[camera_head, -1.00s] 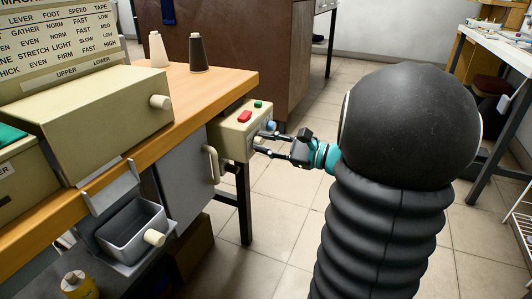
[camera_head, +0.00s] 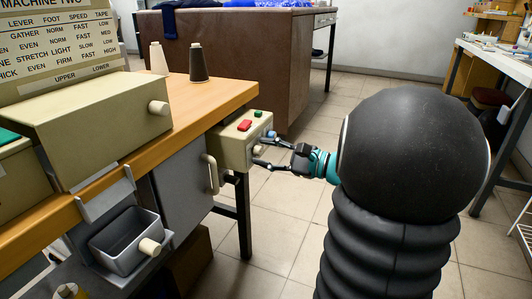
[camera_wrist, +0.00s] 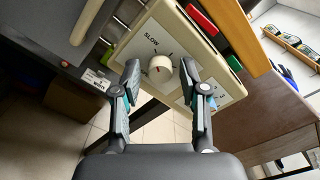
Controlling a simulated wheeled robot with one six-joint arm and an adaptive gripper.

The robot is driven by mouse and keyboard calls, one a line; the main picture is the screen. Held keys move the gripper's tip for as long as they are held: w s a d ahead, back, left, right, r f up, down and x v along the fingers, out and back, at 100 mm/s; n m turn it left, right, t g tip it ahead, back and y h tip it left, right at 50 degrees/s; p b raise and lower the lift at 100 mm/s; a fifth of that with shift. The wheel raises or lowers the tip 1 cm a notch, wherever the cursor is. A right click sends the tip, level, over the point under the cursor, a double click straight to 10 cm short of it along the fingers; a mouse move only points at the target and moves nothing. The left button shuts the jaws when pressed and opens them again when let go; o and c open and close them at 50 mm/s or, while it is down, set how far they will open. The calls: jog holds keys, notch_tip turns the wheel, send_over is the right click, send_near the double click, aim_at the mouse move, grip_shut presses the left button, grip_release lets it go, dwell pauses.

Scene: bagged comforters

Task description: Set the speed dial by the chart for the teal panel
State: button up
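The speed dial (camera_wrist: 161,68) is a round cream knob with a red mark, on a white plate reading SLOW at upper left in the wrist view. Its other labels are partly hidden. My gripper (camera_wrist: 160,82) is open, one finger on each side of the dial; contact is unclear. In the head view my gripper (camera_head: 263,152) is at the front of the cream control box (camera_head: 232,150). The chart (camera_head: 68,40), headed MACHINE TWO, lists lever, foot, speed and tape; its left edge is cut off. Only a sliver of teal panel (camera_head: 8,135) shows at far left.
A red button (camera_head: 244,125) and a green button (camera_head: 258,114) sit on top of the box. Dark (camera_head: 199,62) and white (camera_head: 158,58) thread cones stand on the wooden table (camera_head: 222,88). A grey door with a handle (camera_head: 210,174) is left of the box.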

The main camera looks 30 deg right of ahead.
jog(key=shift+d, duration=0.1)
jog(key=v, duration=1.2)
dwell(0.5)
jog(key=s+a+f+n+g+h+p, duration=0.1)
jog(key=s+a+n+g+p, duration=0.25)
jog(key=a, duration=0.65)
jog(key=s+a+f+n+g+h+p, duration=0.1)
jog(key=a+n+g+p, duration=0.1)
jog(key=a+n+g, duration=0.6)
jog(key=s+a+r+n+t+h+p, duration=0.3)
jog(key=s+a+r+n+h+p, duration=0.1)
jog(key=h, duration=0.5)
jog(key=s+r+n+p, duration=0.1)
jog(key=s+n, duration=0.1)
jog(key=n, duration=0.1)
jog(key=shift+s+n, duration=0.35)
jog(key=shift+s, duration=0.05)
